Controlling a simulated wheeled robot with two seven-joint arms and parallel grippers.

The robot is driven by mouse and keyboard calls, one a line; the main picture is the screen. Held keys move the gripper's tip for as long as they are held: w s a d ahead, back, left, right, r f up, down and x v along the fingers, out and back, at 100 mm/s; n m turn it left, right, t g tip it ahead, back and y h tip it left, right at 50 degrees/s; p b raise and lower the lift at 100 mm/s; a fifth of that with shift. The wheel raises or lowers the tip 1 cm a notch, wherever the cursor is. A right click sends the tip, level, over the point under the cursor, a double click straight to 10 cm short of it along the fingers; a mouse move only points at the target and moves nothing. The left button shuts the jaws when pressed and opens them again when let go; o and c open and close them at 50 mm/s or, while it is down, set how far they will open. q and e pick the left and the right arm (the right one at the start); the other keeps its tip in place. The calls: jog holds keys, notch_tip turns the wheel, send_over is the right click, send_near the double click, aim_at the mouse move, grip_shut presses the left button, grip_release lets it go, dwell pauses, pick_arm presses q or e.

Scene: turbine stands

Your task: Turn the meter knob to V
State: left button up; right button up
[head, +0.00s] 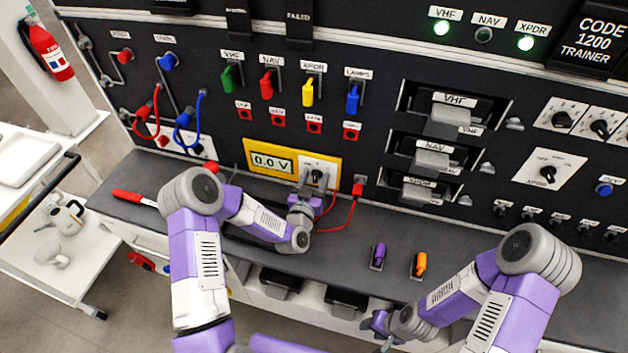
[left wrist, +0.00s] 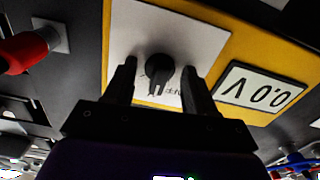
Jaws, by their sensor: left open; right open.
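The yellow meter (head: 251,145) stands at the back of the bench, its display reading 0.0 V. Its black knob (head: 318,174) sits on the white plate at its right side. In the left wrist view, the knob (left wrist: 159,68) lies between the two fingers of my left gripper (left wrist: 158,80), with gaps on both sides. My left gripper (head: 310,184) is open in front of the knob. The plate's lettering is partly hidden by the fingers, so I cannot read the knob's setting. My right gripper (head: 379,331) is open and empty near the bench's front edge.
A red plug (head: 357,188) with a red lead is just right of the meter. It also shows in the left wrist view (left wrist: 28,50). A purple item (head: 378,254) and an orange item (head: 420,263) stand on the bench. A red-handled tool (head: 128,196) lies at left.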

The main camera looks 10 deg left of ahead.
aim_at(315, 180)
pick_arm(q)
jog(key=shift+s, duration=0.1)
jog(key=shift+s+a, duration=0.1)
jog(key=shift+s, duration=2.35)
